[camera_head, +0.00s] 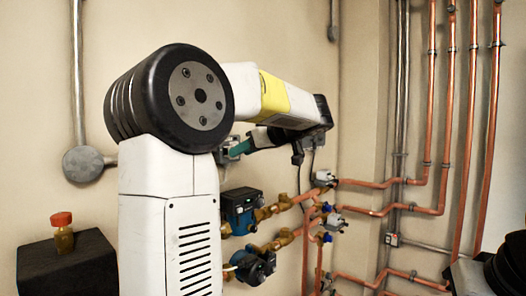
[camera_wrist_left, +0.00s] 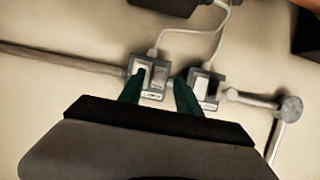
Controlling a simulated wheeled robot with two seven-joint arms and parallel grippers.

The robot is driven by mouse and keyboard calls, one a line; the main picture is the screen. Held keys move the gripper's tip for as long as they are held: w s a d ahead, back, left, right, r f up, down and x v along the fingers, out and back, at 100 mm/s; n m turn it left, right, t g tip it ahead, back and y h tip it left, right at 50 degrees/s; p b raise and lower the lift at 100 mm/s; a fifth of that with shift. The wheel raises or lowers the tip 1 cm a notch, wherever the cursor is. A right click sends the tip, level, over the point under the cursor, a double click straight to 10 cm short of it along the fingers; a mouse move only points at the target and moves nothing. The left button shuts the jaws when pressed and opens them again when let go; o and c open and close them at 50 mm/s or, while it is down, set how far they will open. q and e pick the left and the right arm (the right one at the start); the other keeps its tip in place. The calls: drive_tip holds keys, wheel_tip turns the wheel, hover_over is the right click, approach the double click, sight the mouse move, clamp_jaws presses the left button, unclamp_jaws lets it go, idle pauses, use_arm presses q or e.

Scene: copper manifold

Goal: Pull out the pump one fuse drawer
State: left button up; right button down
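Two small grey wall units with white parts show in the left wrist view, a left unit (camera_wrist_left: 160,77) and a right unit (camera_wrist_left: 205,88). I cannot read their labels, so I cannot tell which holds the pump one fuse drawer. My left gripper (camera_wrist_left: 160,93) is open, its dark green fingers apart. The left finger overlaps the left unit's left part; the right finger lies in the gap between the units. I cannot tell whether they touch. In the head view, the left gripper (camera_head: 243,146) is near the wall, and my arm hides much of the units.
Copper pipes (camera_head: 440,150) run along the right wall. Cables (camera_wrist_left: 190,30) rise from the units.

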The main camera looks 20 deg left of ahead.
use_arm(q)
drive_tip(key=v, duration=0.7)
drive_tip(key=shift+s+d, duration=0.15)
drive_tip(key=shift+d, duration=0.15)
drive_tip(key=shift+r, duration=0.15)
drive_tip(key=s+d+f+m+h, duration=0.1)
drive_tip(key=s+f+m+h, duration=0.6)
drive_tip(key=s+f, duration=0.5)
drive_tip(key=s+d+f+m+t+h, duration=0.1)
drive_tip(key=s+d+f+m+h, duration=0.6)
drive_tip(key=f, duration=0.5)
drive_tip(key=s+d, duration=0.2)
drive_tip(key=d, duration=0.1)
drive_tip(key=shift+h, duration=0.3)
drive_tip(key=shift+s+a+f, duration=0.1)
idle(0.7)
